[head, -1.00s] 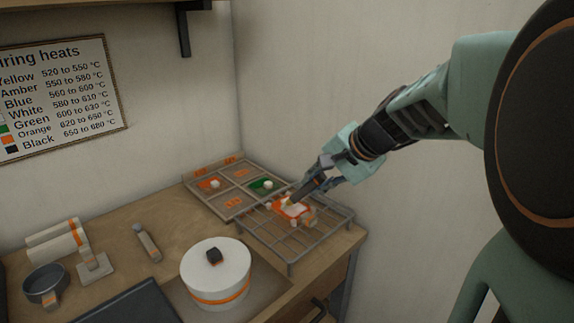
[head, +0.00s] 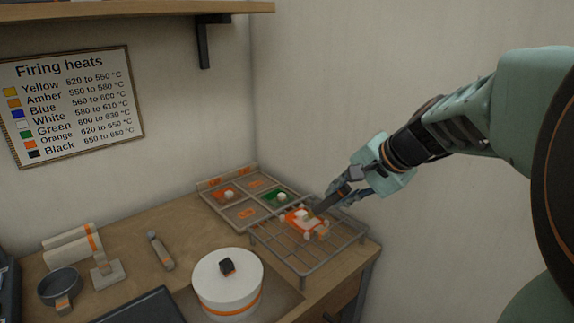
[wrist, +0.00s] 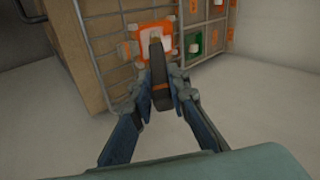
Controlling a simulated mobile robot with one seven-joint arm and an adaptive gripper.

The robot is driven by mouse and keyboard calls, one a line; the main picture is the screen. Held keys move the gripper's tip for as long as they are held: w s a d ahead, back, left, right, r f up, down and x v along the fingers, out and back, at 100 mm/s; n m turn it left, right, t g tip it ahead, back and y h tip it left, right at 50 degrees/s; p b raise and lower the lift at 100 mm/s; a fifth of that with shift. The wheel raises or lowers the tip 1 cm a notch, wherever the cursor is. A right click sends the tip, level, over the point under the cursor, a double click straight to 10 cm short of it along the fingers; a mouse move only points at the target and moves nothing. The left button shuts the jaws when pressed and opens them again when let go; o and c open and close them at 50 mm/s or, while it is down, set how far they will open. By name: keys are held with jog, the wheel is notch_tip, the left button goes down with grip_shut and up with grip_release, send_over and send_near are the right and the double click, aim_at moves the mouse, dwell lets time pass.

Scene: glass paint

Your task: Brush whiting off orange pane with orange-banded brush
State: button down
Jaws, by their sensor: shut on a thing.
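The orange pane (head: 292,216) lies on the wire rack, with white patches of whiting on it. In the wrist view the pane (wrist: 135,48) shows an orange border around a whitish middle. My gripper (head: 346,193) is shut on a dark-handled brush (head: 330,201), which slants down to the pane. In the wrist view the brush (wrist: 159,82) sits between the fingers and carries an orange band. Its tip is over or on the pane; I cannot tell whether it touches. The brush hides part of the pane.
The wire rack (head: 305,275) stands at the bench's right edge, by the wall. Behind it is a sectioned tray (head: 222,208) with a green pane (head: 268,194) and orange pieces. A white lidded pot (head: 228,290) stands in front, with a grey pan (head: 60,288) at left.

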jog(key=w+a+p, duration=0.1)
jog(key=w, duration=0.5)
jog(key=shift+a, duration=0.25)
jog(key=shift+f, duration=0.1)
dwell(0.3)
jog(key=shift+f+b, duration=0.25)
jog(key=shift+b, duration=0.1)
jog(key=shift+f+b, duration=0.3)
dwell(0.3)
jog(key=shift+s+d, duration=0.1)
jog(key=shift+s, duration=0.05)
